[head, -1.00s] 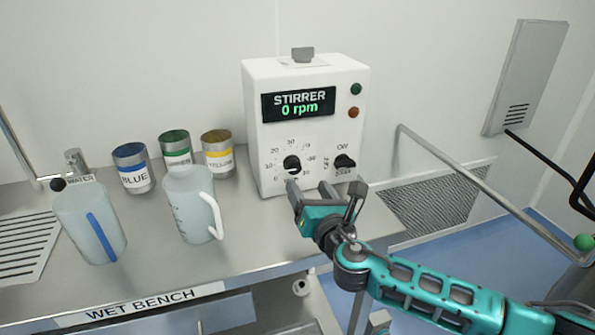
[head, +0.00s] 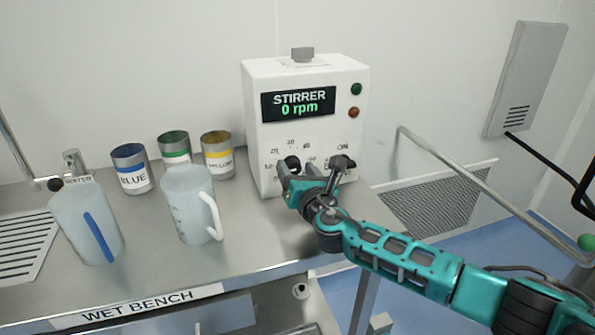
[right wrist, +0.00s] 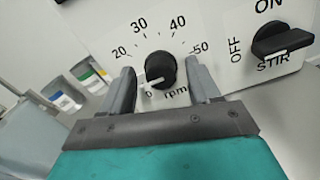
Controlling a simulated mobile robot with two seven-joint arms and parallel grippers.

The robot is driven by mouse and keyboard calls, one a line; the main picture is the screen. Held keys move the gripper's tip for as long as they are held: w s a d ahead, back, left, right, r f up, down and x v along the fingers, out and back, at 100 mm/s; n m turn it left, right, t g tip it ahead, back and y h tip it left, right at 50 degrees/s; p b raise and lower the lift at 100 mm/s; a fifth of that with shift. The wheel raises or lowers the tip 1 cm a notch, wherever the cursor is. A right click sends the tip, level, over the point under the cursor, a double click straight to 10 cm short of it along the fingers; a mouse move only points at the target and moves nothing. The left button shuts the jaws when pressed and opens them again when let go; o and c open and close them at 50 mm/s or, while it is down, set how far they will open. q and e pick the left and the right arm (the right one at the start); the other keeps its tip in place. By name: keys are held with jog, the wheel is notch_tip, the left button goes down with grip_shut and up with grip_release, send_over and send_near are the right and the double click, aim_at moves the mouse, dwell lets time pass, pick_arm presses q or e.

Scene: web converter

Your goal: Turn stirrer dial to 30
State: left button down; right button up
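The white stirrer box (head: 255,150) stands on the bench, its display (head: 299,104) reading "0 rpm". Its black stirrer dial (head: 293,162) is partly covered by my gripper in the head view. In the right wrist view the dial (right wrist: 160,68) shows whole, its white pointer aimed lower left near the 0 mark. The 20, 30, 40 and 50 marks are readable; the 10 is hidden behind the left finger. My right gripper (head: 309,174) is open, one finger on each side of the dial, with gaps visible. My left gripper is out of view.
The black STIR switch (right wrist: 283,41) sits right of the dial, close to the right finger. Blue, green and yellow cans (head: 133,170) and two jugs (head: 190,205) stand to the left. A metal rail (head: 480,185) runs at the right.

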jog(key=c, duration=0.9)
jog(key=shift+c, duration=0.2)
jog(key=m+b, duration=0.1)
jog(key=m, duration=0.2)
jog(key=shift+f, duration=0.15)
jog(key=m+b, duration=0.1)
jog(key=m, duration=0.4)
jog(key=shift+d+b, duration=0.1)
jog(key=shift+b, duration=0.2)
jog(key=m, duration=0.5)
jog(key=shift+f+m+b, duration=0.1)
jog(key=shift+m+b, duration=0.25)
jog(key=shift+m, duration=1.95)
jog(key=shift+w, duration=0.1)
